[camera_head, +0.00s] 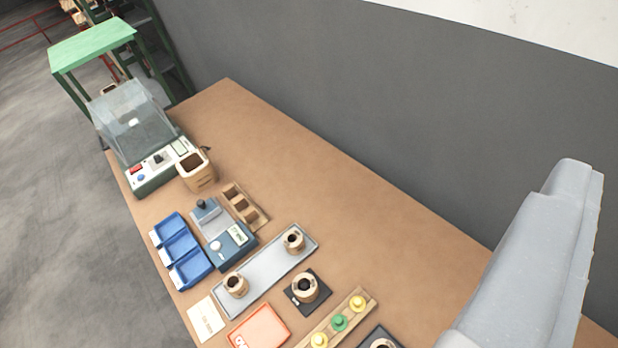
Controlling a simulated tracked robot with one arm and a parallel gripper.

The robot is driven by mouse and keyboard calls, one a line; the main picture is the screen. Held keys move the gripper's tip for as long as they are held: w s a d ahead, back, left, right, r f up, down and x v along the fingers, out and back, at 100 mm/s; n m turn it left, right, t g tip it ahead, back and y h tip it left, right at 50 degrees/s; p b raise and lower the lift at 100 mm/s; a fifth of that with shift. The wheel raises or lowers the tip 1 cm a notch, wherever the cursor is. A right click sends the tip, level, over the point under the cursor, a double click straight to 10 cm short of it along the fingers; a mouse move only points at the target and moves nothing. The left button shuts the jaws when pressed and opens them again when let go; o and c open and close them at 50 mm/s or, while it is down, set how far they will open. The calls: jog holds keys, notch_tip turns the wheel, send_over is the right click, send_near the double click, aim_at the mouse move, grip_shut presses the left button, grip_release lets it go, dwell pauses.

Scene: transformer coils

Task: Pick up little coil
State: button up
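Two small tan coils with dark centre holes stand upright on a long grey tray (266,280). One small coil (293,240) is near its upper right end, the other small coil (236,286) near its lower left end. A slightly larger-looking coil (305,288) sits on a black square pad just below the tray. Part of another dark-holed piece is cut off at the bottom edge. A grey part of my gripper or arm (530,255) fills the lower right, well apart from the coils. Its fingertips cannot be made out, nor whether it is open or shut.
The brown table (330,180) is bare along the dark wall. Blue bins (180,250), a blue device (234,245), a wooden slotted holder (244,205), a tan box (196,172) and a clear-covered machine (135,125) stand left. A button strip (340,322) and red card (259,328) lie near the tray.

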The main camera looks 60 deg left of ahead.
jog(key=w+a+f+n+g+y, duration=0.1)
jog(key=w+a+f+n+g, duration=0.1)
jog(key=w+a+f+n, duration=0.25)
jog(key=w+a+f+n+g+y, duration=0.1)
jog(key=w+a+f+n+g, duration=0.1)
jog(key=w+a+f, duration=0.45)
jog(key=n+g+h+p, duration=0.2)
jog(key=n+g+p, duration=0.1)
jog(key=n+g, duration=1.05)
send_over(305, 285)
notch_tip(305, 285, down, 38)
jog(key=n+t, duration=0.2)
jog(key=t, duration=0.1)
jog(key=shift+g, duration=0.25)
jog(key=f, duration=0.7)
jog(key=shift+s+d+f, duration=0.15)
jog(key=shift+d+f, duration=0.05)
jog(key=shift+d, duration=0.05)
jog(key=shift+a+f, duration=0.15)
jog(key=shift+f, duration=1.3)
jog(key=shift+a+f, duration=0.15)
jog(key=shift+f, duration=1.3)
jog(key=c, duration=1.2)
jog(key=shift+r, duration=0.1)
jog(key=shift+c, duration=0.2)
